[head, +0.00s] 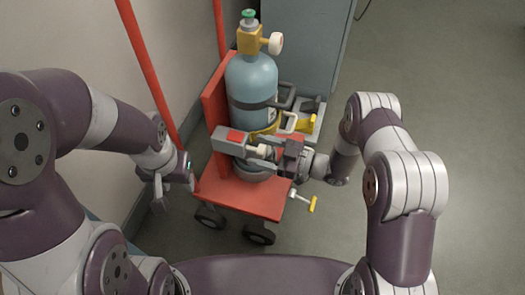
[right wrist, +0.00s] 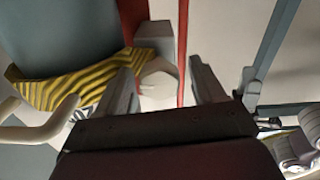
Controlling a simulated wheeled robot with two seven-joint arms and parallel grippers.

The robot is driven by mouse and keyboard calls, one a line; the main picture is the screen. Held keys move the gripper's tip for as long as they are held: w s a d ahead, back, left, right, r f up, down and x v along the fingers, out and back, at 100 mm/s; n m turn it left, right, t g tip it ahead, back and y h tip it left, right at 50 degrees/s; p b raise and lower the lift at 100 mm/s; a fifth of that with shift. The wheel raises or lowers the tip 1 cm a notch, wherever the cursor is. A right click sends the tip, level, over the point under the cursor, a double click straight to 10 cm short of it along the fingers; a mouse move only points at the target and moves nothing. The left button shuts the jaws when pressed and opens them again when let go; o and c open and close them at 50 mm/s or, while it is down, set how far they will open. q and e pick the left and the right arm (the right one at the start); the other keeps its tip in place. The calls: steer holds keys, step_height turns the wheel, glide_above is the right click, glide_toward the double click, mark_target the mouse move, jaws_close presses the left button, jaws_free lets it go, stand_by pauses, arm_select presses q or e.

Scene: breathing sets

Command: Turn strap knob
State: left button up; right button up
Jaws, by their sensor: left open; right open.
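A blue-grey gas cylinder (head: 252,85) stands on a red cart. A yellow-and-black striped strap (right wrist: 75,85) crosses the cylinder in the right wrist view. A pale strap knob (right wrist: 160,82) sits beside the strap, in front of a grey block (right wrist: 154,38). My right gripper (right wrist: 163,75) is open, with one finger on each side of the knob; I cannot tell whether either touches it. In the head view the right gripper (head: 247,147) lies across the cylinder's lower part and hides much of the strap. My left gripper (head: 172,190) is open and empty, left of the cart.
A yellow-handled valve (head: 312,204) sticks out low at right. A grey cabinet (head: 300,40) stands behind; the right floor is clear.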

steer(key=c, duration=1.1)
steer(key=shift+o, duration=0.2)
steer(key=shift+r, duration=0.1)
steer(key=m+p, duration=0.2)
steer(key=m, duration=0.1)
steer(key=shift+r, duration=0.1)
steer(key=m+p, duration=0.2)
steer(key=m, duration=0.2)
steer(key=shift+w+m, duration=0.1)
steer(key=shift+m, duration=0.2)
steer(key=m+p, duration=0.1)
steer(key=m, duration=0.3)
steer(key=m+p, duration=0.1)
steer(key=m, duration=0.3)
steer(key=shift+w+d+m, duration=0.1)
steer(key=shift+m, duration=0.2)
